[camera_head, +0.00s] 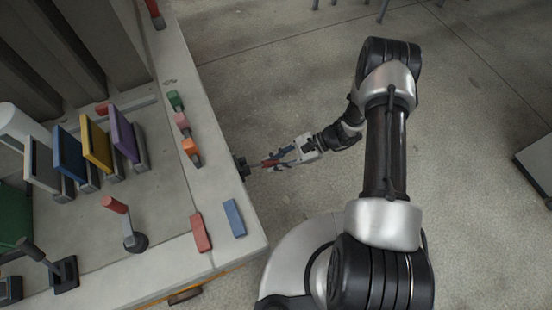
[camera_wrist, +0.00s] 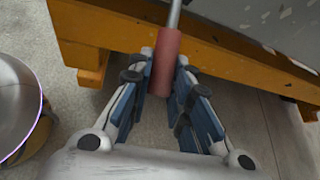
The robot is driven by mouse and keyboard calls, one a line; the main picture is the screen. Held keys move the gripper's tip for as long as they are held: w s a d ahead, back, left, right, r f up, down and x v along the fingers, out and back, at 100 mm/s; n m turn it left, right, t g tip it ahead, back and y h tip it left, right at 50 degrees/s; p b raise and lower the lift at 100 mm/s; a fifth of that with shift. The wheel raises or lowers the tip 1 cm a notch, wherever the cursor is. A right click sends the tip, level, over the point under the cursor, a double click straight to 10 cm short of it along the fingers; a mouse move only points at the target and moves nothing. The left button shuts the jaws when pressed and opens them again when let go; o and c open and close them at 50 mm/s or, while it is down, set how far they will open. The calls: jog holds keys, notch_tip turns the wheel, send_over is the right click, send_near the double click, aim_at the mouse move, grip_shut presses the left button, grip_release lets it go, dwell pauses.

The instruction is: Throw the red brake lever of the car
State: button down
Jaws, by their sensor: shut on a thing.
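The red brake lever (camera_head: 266,163) sticks out from the right side wall of the concrete-coloured car, from a dark pivot (camera_head: 243,168). In the wrist view its red grip (camera_wrist: 165,62) lies between my blue-padded fingers, with its grey rod running up out of the picture. My gripper (camera_head: 276,160) is shut on the red grip, and it also shows in the wrist view (camera_wrist: 164,72). The fingers partly cover the grip in the head view.
On the car's top stand another red-handled lever (camera_head: 114,205), coloured upright panels (camera_head: 96,148), small coloured blocks (camera_head: 182,122), and flat red (camera_head: 200,232) and blue (camera_head: 234,217) blocks. A yellow beam (camera_wrist: 95,30) runs under the wall.

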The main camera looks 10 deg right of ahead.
jog(key=shift+f, duration=0.1)
jog(key=c, duration=1.4)
grip_release()
jog(key=shift+c, duration=0.2)
jog(key=v, duration=1.2)
jog(key=shift+a, duration=0.1)
